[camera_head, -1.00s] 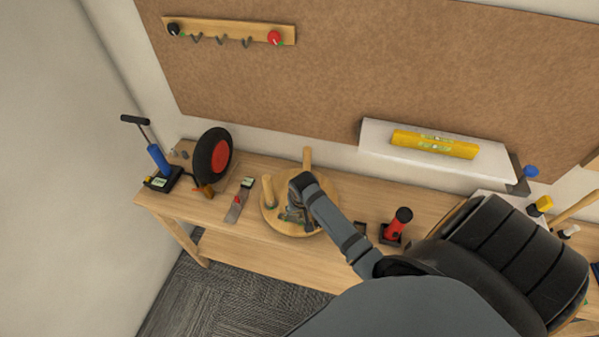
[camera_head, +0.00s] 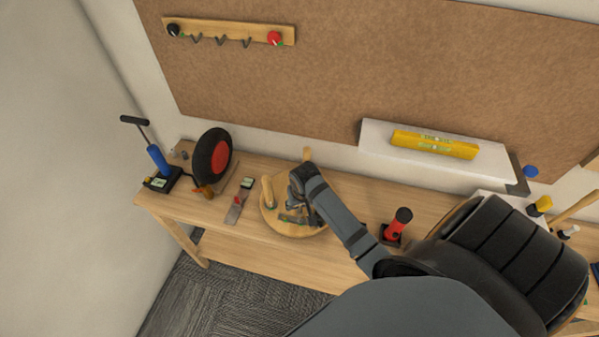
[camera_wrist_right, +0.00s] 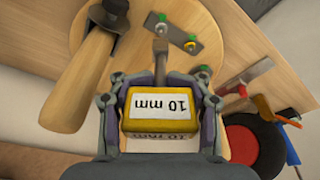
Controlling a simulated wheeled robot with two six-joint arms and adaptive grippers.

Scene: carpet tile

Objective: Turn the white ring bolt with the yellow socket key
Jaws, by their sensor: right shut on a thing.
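My right gripper (camera_head: 294,205) is over the round wooden seat (camera_head: 278,231) on the bench. In the right wrist view, my right gripper (camera_wrist_right: 160,105) is shut on the yellow socket key (camera_wrist_right: 160,124), a yellow block with a white "10 mm" label. Its metal shaft (camera_wrist_right: 160,58) points away from the gripper, toward a metal plate (camera_wrist_right: 176,33) on the seat. A bolt with a pale ring (camera_wrist_right: 162,20) is at the plate's end near the shaft tip. I cannot tell whether they touch. My left gripper is out of view.
Wooden legs (camera_head: 268,190) stand up from the seat. A red-and-black tool (camera_head: 398,224) stands to the right.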

